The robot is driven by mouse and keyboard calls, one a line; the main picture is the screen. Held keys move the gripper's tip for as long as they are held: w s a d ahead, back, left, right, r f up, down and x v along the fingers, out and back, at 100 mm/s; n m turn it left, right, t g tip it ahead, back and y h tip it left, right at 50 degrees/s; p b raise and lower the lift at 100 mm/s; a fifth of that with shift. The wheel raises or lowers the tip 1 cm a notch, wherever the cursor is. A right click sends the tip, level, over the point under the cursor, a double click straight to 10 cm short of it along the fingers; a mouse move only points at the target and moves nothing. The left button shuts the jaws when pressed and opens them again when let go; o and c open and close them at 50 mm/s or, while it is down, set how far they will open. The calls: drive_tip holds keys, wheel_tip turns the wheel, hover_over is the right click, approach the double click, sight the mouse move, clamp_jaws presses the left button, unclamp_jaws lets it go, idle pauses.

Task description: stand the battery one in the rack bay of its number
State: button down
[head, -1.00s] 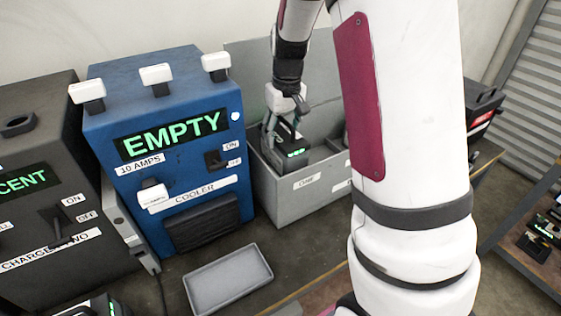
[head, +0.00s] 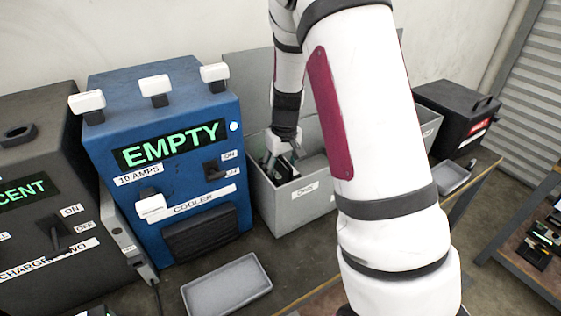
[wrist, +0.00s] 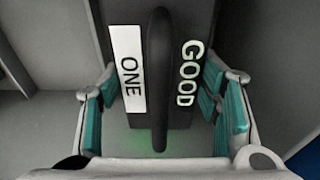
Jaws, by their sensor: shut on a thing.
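The battery one (wrist: 178,100) fills the middle of the wrist view. It is a dark block with a black top handle, a white label reading ONE and the word GOOD in pale letters. My gripper (wrist: 160,105) has its teal-padded fingers on both sides of the battery and is shut on it. The bay's floor and the battery's lower end are hidden.
A blue cooler (head: 165,160) reading EMPTY stands just left of the bay. A dark charger (head: 40,190) is farther left. A shallow grey tray (head: 228,285) lies in front. A black case (head: 458,115) stands at the right, and a shelf with several batteries (head: 540,240) is beyond.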

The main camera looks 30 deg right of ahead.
drive_tip(key=shift+w+r, duration=0.1)
drive_tip(key=c, duration=0.5)
unclamp_jaws()
drive_tip(key=r, duration=0.4)
drive_tip(key=s+r, duration=0.1)
drive_tip(key=r, duration=0.7)
drive_tip(key=shift+s, duration=0.3)
drive_tip(key=shift+s+f, duration=0.1)
